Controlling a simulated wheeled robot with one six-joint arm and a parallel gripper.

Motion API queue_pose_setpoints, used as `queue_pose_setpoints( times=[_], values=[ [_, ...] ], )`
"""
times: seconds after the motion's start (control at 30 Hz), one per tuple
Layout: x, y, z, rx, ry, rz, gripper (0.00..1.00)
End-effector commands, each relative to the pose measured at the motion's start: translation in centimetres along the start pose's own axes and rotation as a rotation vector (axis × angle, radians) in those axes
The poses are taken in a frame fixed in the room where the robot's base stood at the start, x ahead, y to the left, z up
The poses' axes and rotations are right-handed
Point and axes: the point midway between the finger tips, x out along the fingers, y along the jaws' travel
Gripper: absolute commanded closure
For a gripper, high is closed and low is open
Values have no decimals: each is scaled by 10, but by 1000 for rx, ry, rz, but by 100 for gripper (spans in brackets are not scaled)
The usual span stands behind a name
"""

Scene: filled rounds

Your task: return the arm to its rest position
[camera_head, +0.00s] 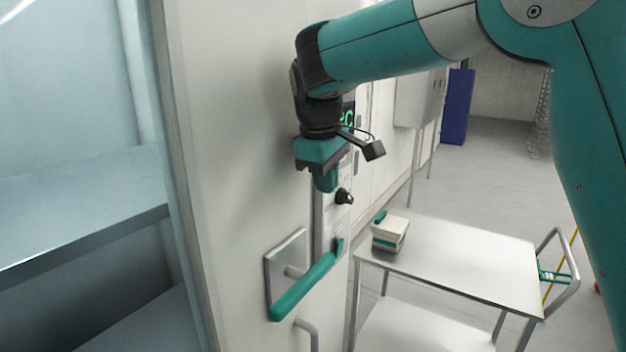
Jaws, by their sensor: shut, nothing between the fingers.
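My teal arm reaches in from the upper right of the head view and bends down at a dark wrist. My gripper (326,184) hangs from that wrist, pointing down, with its fingers shut and nothing seen between them. It is in front of the edge of a white door or panel, above a teal lever handle (305,287). A visible gap separates the fingertips from the handle. A small dark camera on a bracket sticks out beside the wrist.
The white door (235,150) stands close at the left, beside a cabinet with a shelf (90,240). A white cart (460,262) carries a white and teal box (390,234). A blue panel (457,106) stands further back. Open floor lies behind the cart.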

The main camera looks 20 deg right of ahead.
Motion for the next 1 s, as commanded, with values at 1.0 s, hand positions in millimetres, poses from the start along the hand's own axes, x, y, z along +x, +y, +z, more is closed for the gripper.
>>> queue_pose_setpoints(
  times=[1.0],
  values=[
    [113,-243,197,111,213,-487,100]
  ],
)
